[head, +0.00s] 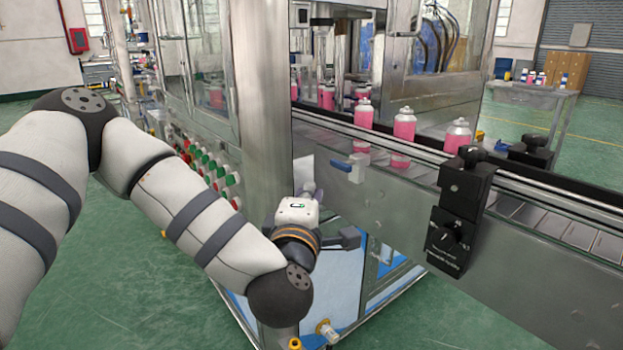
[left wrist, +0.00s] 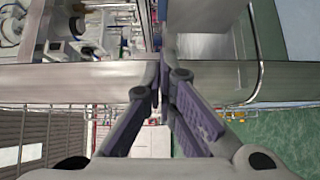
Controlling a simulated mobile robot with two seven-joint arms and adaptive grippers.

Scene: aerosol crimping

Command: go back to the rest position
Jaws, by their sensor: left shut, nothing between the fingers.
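My left arm reaches in from the left in the head view. Its gripper (head: 308,188) is in front of the machine's steel corner post, just below the conveyor side, and its fingers are mostly hidden behind its own body. In the left wrist view the purple-grey fingers of the gripper (left wrist: 165,75) come together at the tips with nothing between them. A steel machine edge lies beyond the tips; I cannot tell whether they touch it. My right gripper is in neither view.
The conveyor (head: 540,215) carries several pink cans (head: 404,128). Red and green buttons (head: 212,168) line the machine panel. Green floor is open at lower left.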

